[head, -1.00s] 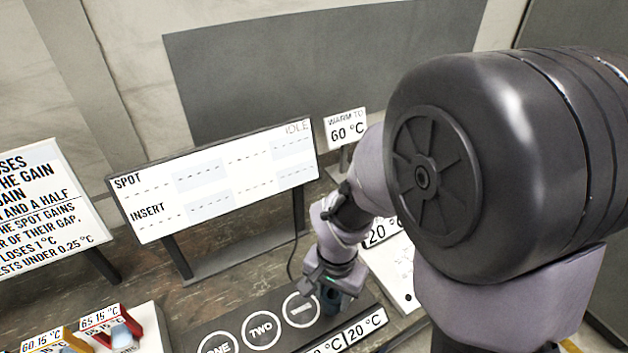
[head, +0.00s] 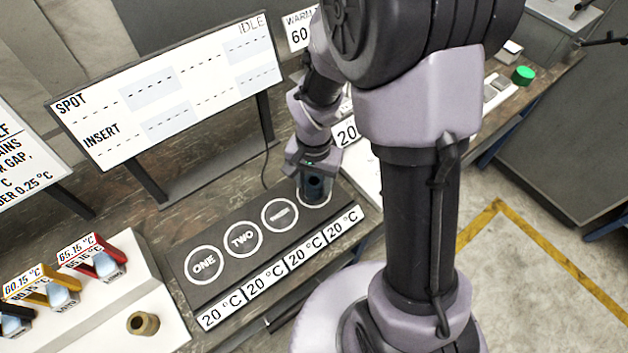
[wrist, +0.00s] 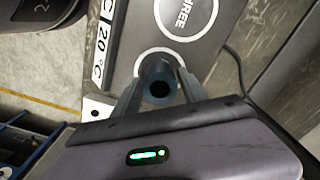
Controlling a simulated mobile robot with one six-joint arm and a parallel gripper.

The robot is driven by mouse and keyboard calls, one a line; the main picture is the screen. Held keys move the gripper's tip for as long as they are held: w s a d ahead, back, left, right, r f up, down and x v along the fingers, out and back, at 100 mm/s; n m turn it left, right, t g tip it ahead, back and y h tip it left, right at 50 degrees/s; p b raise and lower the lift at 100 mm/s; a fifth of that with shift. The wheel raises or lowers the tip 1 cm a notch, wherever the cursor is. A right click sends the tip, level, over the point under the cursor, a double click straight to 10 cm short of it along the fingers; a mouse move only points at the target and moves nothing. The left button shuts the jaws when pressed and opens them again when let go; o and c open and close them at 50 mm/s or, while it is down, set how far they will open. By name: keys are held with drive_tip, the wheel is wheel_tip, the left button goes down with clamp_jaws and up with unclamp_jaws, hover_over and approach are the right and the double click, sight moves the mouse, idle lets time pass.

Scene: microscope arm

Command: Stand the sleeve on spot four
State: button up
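The sleeve (wrist: 160,84), a dark blue-grey hollow cylinder, stands upright between the fingers of my gripper (wrist: 161,90). In the head view the sleeve (head: 315,190) is partly covered by my gripper (head: 314,178), at the right end of the dark plate (head: 225,283). Spot four (wrist: 143,59) is a white ring, largely hidden; the sleeve is seen over it. In the head view the ring of spot four (head: 318,204) shows around the sleeve's foot. My fingers lie against the sleeve's two sides and look shut on it. I cannot tell whether its foot touches the plate.
Spots one (head: 205,265), two (head: 243,239) and three (head: 280,215) are bare. Cards along the plate's front read 20 °C. A brown hollow cylinder (head: 143,324) stands on the white tray (head: 165,335), near coloured holders. The display board (head: 170,95) behind reads IDLE.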

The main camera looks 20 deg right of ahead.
drive_tip(key=shift+o, duration=0.6)
drive_tip(key=shift+r, duration=0.1)
wheel_tip(320, 180, up, 12)
drive_tip(key=p, duration=0.4)
wheel_tip(320, 180, up, 10)
drive_tip(key=f+n+t, duration=0.1)
drive_tip(key=t, duration=0.2)
hover_over(314, 181)
drive_tip(key=s+a, duration=0.2)
drive_tip(key=s, duration=0.2)
drive_tip(key=s+a+r+n+t+y, duration=0.2)
drive_tip(key=s+r, duration=0.4)
drive_tip(key=s, duration=0.2)
drive_tip(key=shift+s+r+t, duration=0.15)
drive_tip(key=shift+s+t, duration=0.25)
